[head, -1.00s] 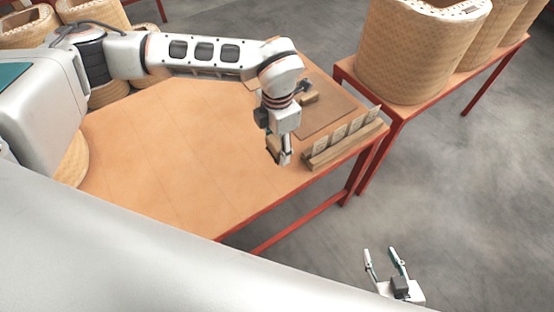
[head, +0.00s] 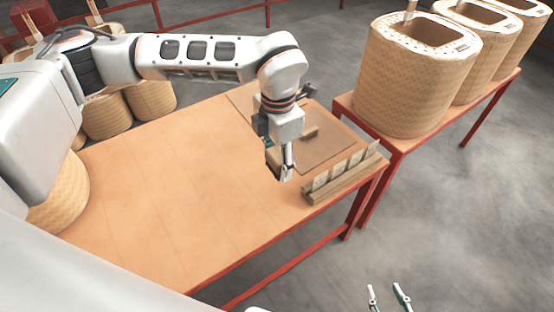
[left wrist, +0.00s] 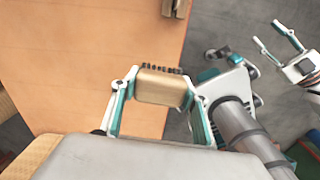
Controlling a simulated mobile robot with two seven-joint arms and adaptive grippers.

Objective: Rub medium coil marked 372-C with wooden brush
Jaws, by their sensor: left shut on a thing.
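My left gripper (head: 281,170) is shut on a wooden brush (head: 272,158) above the wooden table, left of the card rack. In the left wrist view the brush (left wrist: 160,88) is a brown block between the two fingers, its dark bristles pointing away from the gripper. My right gripper (head: 388,299) is open and empty at the bottom edge, over the floor beside the table. Woven tan coils stand in groups: large ones (head: 410,85) at the right and smaller ones (head: 106,117) at the left. No marking 372-C is readable.
The wooden table (head: 160,185) is mostly bare. A slotted rack (head: 345,180) with several cards stands at its right edge, beside a brown mat (head: 325,150) with a small wooden block (head: 310,133). A red-framed table (head: 378,143) bears the large coils.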

